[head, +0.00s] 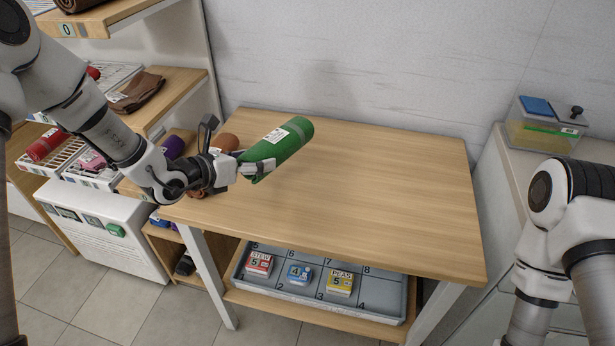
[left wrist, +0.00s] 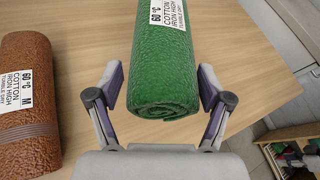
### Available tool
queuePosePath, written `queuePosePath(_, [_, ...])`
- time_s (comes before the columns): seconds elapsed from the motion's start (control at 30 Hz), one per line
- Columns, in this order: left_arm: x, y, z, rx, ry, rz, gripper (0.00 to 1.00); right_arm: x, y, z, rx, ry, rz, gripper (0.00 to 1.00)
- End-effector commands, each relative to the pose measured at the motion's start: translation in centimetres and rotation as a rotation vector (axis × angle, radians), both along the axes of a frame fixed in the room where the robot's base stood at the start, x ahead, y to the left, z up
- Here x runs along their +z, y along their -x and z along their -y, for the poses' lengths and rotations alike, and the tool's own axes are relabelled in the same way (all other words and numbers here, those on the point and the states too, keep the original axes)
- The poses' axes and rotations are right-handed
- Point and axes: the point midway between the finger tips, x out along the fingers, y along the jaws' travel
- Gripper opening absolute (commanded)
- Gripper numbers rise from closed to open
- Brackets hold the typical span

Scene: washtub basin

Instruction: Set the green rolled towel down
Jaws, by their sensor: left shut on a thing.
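The green rolled towel (head: 285,148) has a white care label and is in my left gripper (head: 250,169), over the left part of the wooden table (head: 390,190). In the left wrist view the towel (left wrist: 165,75) lies between the two fingers of the left gripper (left wrist: 163,92), its rolled end towards the camera. The gripper is shut on it. Whether the towel touches the table top is hard to tell. My right arm shows at the right edge of the head view, but its gripper is out of view.
A brown rolled towel (left wrist: 28,100) lies on the table left of the green one. The table's middle and right are clear. A grey numbered tray (head: 385,300) with small boxes sits on the shelf below. A clear bin (head: 545,130) stands on the counter at right.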

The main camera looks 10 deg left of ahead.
Motion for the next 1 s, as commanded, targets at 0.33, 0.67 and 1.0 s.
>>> queuePosePath(0.33, [-6.7, 0.1, 0.1, -0.004, -0.003, -0.003, 0.39, 0.2, 0.0, 0.0, -0.001, 0.0, 0.0, 0.4])
queuePosePath(0.67, [-8.4, 0.1, 0.1, -0.003, -0.002, 0.001, 0.39, 0.2, 0.0, 0.0, -0.001, 0.0, 0.0, 0.4])
queuePosePath(1.0, [-8.7, 0.1, 0.1, -0.004, -0.001, -0.001, 1.0, -0.2, 0.0, 0.0, -0.001, 0.0, 0.0, 0.4])
